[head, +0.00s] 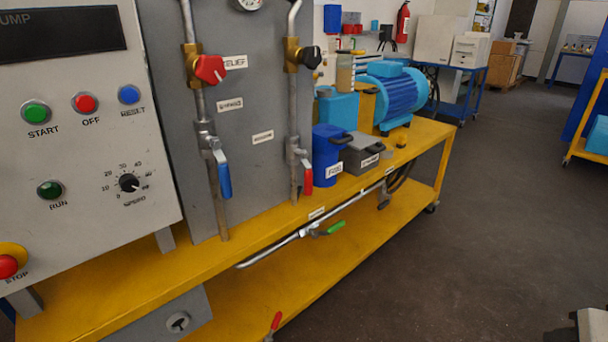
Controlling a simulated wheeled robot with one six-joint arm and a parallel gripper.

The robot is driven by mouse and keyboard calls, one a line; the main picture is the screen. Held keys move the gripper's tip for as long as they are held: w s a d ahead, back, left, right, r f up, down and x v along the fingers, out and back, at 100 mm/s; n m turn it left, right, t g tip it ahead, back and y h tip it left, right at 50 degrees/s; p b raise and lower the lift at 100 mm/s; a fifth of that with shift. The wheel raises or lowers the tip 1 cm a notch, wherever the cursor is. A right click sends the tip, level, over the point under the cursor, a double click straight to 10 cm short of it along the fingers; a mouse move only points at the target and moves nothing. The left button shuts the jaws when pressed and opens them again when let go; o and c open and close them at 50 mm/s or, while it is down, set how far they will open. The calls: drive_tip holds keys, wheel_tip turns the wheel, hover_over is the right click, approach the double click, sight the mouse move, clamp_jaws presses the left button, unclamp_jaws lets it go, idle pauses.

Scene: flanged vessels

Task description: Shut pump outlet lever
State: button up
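Several lever valves show in the head view. A blue lever (223,178) hangs down along the left vertical pipe. A red lever (306,173) hangs down along the right vertical pipe. A green lever (335,228) sits on the sloping pipe (290,241) at the bench's front edge, roughly in line with that pipe. Another red lever (275,321) stands up at the bottom edge, partly cut off. The small labels are too blurred to tell which lever is the pump outlet.
The yellow bench (130,295) carries a grey control panel (85,110), red and black knobs (210,69) (310,57), a blue jug (330,150), a grey box (362,153) and a blue motor (397,92).

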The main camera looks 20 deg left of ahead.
sight(307, 174)
drive_tip(key=w+a+r+n+t+y, duration=0.2)
drive_tip(key=w+a+n+t+y, duration=0.3)
drive_tip(key=w+a, duration=1.65)
drive_tip(key=s+a+n+y, duration=0.2)
drive_tip(key=a+n+y, duration=0.55)
drive_tip(key=a, duration=2.05)
drive_tip(key=w+a+m+y, duration=0.2)
drive_tip(key=w+a, duration=0.8)
drive_tip(key=a, duration=0.4)
drive_tip(key=shift+a+f+g, duration=0.15)
drive_tip(key=shift+a+g, duration=0.1)
drive_tip(key=shift+g, duration=0.15)
clamp_jaws()
